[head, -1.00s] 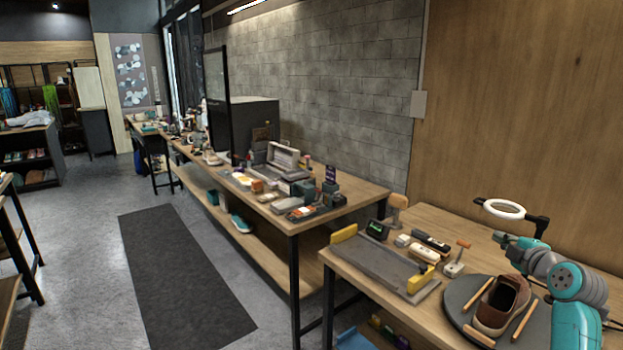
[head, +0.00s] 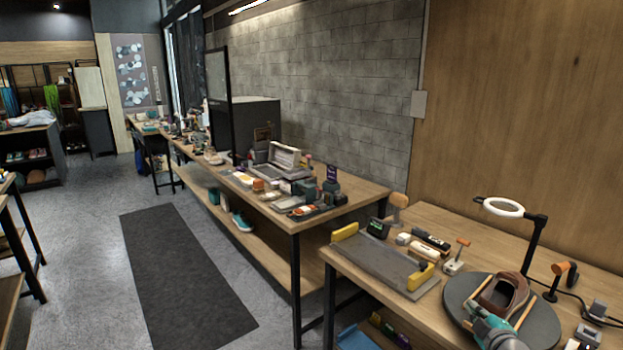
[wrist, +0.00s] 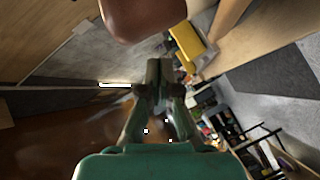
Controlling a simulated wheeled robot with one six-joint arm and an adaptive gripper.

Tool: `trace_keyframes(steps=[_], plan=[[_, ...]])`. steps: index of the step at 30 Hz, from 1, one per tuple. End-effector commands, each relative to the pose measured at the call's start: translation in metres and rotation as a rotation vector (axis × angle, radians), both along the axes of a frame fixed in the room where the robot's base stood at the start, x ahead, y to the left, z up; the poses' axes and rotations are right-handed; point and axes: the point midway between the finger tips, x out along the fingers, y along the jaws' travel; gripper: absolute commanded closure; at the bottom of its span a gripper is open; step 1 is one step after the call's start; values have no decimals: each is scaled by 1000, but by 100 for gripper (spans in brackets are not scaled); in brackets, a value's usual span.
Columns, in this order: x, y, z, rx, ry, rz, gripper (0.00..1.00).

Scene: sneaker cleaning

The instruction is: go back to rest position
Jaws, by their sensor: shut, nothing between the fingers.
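My gripper (wrist: 158,72) is shut and empty in the wrist view, its two dark fingers together. In the head view my teal wrist (head: 490,327) is low at the bottom right, in front of the round dark turntable (head: 545,327). A brown sneaker (head: 505,292) sits on the turntable, its near part hidden behind my wrist. A rounded brown piece (wrist: 142,14), which looks like the sneaker, is at the top of the wrist view, apart from the fingers.
A grey tray with yellow ends (head: 385,262) lies left of the turntable. A ring lamp (head: 503,207) stands behind it. A small stand with an orange top (head: 555,280) is at the right. Small tools (head: 430,240) lie behind the tray. The floor mat (head: 185,280) is clear.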

Motion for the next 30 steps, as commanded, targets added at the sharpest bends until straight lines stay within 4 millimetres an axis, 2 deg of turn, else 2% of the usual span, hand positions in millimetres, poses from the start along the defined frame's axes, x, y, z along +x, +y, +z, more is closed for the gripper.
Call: trace_keyframes(steps=[1,6,15,22,30], plan=[[-14,12,-21,33,8,-11,100],[-61,46,-73,151,14,-55,100],[-158,100,-140,339,17,-126,100],[-240,136,-169,473,15,-169,100],[-337,169,-178,619,10,-203,100]])
